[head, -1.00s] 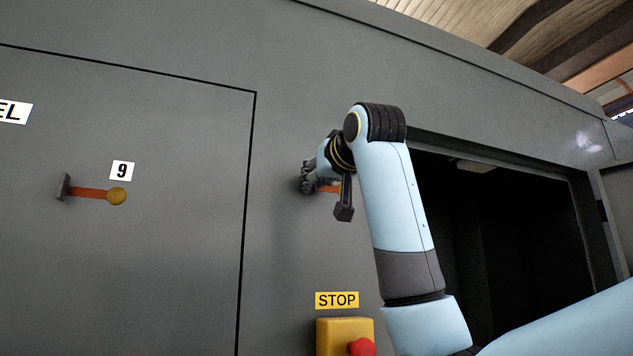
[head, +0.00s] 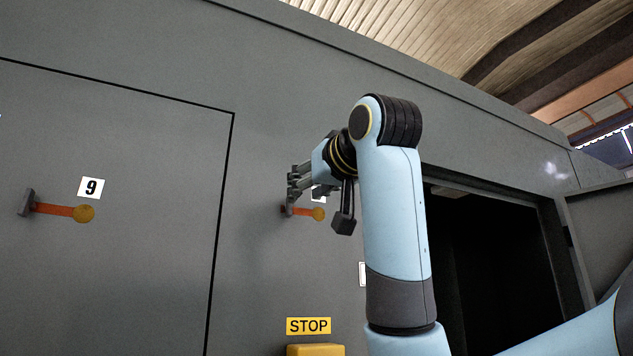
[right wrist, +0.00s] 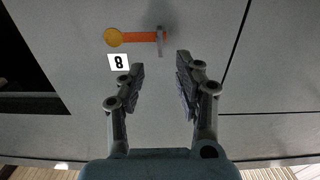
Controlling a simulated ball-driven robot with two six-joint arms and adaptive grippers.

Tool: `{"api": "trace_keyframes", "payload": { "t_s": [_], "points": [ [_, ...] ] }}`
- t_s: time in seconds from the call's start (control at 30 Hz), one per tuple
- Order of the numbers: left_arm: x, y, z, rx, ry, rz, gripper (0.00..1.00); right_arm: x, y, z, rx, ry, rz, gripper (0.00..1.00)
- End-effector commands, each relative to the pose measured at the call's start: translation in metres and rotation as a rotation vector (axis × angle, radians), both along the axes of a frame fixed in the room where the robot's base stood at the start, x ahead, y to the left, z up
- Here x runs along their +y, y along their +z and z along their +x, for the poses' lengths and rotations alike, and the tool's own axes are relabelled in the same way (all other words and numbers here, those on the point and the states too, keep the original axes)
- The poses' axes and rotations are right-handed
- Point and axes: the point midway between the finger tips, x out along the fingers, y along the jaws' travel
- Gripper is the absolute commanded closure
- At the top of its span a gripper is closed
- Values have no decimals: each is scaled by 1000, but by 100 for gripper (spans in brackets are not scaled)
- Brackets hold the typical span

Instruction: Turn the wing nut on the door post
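The wing nut on the door post shows in the head view as a grey bar with an orange arm (head: 304,211) ending in a yellow round knob. The orange arm lies about level, knob to the right. My right gripper (head: 298,182) is just above the grey bar, apart from it. In the right wrist view, the wing nut's grey bar (right wrist: 160,41) is beyond the open fingertips of my right gripper (right wrist: 160,66), with nothing between them. The label 8 (right wrist: 118,62) is beside it, partly hidden by my gripper in the head view. My left gripper is not in view.
A similar orange handle (head: 57,210) sits under the label 9 (head: 91,187) on the panel at left. A yellow box (head: 315,350) under the STOP sign (head: 308,326) is below. A dark opening (head: 480,270) lies right of my arm.

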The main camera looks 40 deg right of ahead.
Motion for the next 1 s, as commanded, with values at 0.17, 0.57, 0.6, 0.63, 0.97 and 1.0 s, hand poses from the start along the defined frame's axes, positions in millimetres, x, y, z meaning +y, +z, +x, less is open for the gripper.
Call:
{"api": "trace_keyframes", "payload": {
  "t_s": [0.17, 0.57, 0.6, 0.63, 0.97, 1.0],
  "points": [
    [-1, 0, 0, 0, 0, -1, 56, 7, 1, -29, -3, 1, 0, 66],
    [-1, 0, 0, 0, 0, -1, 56, 10, 0, -39, 0, 1, 1, 66],
    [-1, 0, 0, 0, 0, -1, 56, 10, 0, -39, 0, 1, 1, 66],
    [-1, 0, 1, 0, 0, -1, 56, 10, 0, -39, 0, 1, 1, 66],
    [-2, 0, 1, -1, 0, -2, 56, 11, -11, -35, 22, 3, -1, 66],
    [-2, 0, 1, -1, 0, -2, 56, 12, -23, -30, 44, 7, -2, 66]
  ]
}}
